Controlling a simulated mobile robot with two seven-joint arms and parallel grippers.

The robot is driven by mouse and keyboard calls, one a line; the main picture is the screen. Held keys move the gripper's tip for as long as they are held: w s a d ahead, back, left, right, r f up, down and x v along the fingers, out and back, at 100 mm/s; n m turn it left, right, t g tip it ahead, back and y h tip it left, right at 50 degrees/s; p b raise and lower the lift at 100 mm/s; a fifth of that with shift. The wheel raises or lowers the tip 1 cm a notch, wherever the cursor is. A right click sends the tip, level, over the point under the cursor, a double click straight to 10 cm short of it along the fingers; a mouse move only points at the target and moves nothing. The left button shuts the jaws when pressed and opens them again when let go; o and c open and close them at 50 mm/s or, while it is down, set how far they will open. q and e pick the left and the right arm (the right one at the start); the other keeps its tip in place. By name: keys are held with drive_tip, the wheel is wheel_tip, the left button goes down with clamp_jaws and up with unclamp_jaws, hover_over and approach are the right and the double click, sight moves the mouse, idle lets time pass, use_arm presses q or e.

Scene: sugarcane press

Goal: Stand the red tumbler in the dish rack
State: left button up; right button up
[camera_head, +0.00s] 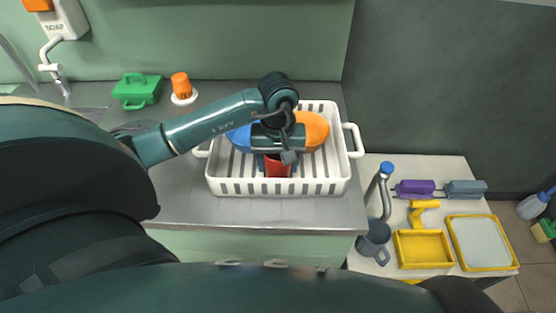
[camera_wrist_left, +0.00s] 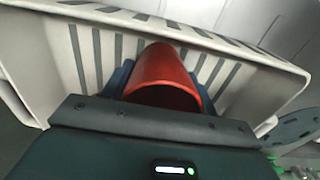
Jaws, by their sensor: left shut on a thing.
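The red tumbler (camera_head: 277,167) is in my left gripper (camera_head: 275,158), inside the white dish rack (camera_head: 280,187) in the head view. In the left wrist view the tumbler (camera_wrist_left: 165,80) sits between the blue fingers (camera_wrist_left: 162,82), its rounded side and open rim showing. The slotted wall of the rack (camera_wrist_left: 95,50) is just behind it. My left gripper is shut on the tumbler. I cannot tell whether the tumbler's end touches the rack floor. My right gripper is not in view.
A blue item (camera_head: 240,137) and an orange item (camera_head: 313,129) lie at the rack's back, partly behind my left arm. A green caddy (camera_head: 137,90) and an orange cup (camera_head: 181,86) stand at the back left. Yellow trays (camera_head: 424,262) are on the right table.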

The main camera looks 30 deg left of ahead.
use_arm(q)
drive_tip(key=shift+f, duration=0.15)
drive_tip(key=o, duration=1)
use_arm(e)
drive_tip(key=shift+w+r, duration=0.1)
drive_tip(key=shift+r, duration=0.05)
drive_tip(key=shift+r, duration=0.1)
use_arm(q)
drive_tip(key=shift+r, duration=0.4)
wheel_tip(320, 180, up, 12)
drive_tip(key=shift+f+b, duration=0.2)
drive_tip(key=shift+b, duration=0.3)
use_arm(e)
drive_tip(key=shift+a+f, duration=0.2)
